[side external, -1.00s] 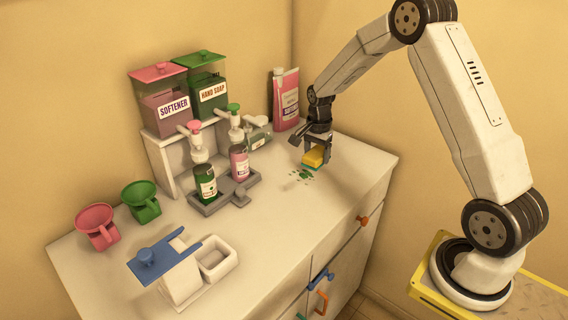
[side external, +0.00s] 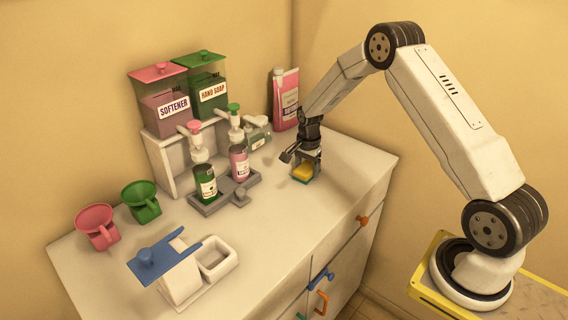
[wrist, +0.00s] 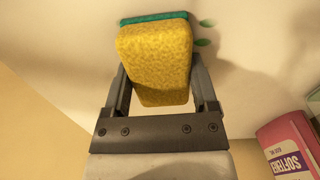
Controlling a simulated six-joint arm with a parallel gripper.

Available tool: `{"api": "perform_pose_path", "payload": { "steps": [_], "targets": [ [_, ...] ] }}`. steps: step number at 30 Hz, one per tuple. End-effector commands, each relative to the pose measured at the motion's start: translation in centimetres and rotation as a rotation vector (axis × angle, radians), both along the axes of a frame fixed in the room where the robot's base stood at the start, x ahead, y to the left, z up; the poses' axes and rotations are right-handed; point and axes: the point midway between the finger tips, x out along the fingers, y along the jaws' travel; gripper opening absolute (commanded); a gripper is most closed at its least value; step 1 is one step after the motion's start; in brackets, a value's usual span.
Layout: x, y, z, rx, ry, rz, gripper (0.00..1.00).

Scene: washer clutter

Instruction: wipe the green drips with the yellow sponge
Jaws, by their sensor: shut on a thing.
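My gripper (side external: 305,162) is shut on the yellow sponge (side external: 303,173), which has a green underside. In the side view the sponge is low at the counter top, over the place of the drips; I cannot tell for sure whether it touches. In the wrist view the sponge (wrist: 156,55) sits between both fingers. Small green drips (wrist: 203,42) show just beside its right edge in the wrist view. Any other drips are hidden behind the sponge.
A pink softener pouch (side external: 286,98) stands behind my gripper. A grey tray (side external: 209,208) with green and pink pump bottles is to the left. Dispensers, two funnels (side external: 142,201) and a blue-lidded stand (side external: 160,258) are further left. The counter front (side external: 270,240) is clear.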

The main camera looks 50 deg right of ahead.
Motion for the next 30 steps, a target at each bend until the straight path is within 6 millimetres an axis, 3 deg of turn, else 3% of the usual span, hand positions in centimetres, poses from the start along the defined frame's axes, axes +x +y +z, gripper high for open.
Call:
{"api": "perform_pose_path", "payload": {
  "steps": [7,20,30],
  "targets": [
    [2.3,0.1,-0.1,-0.001,-0.001,0.002,0.2],
    [4.6,0.0,-0.1,0.0,-0.001,0.001,0.2],
    [2.6,0.0,-0.1,0.001,0.002,0.001,0.2]
  ]
}}
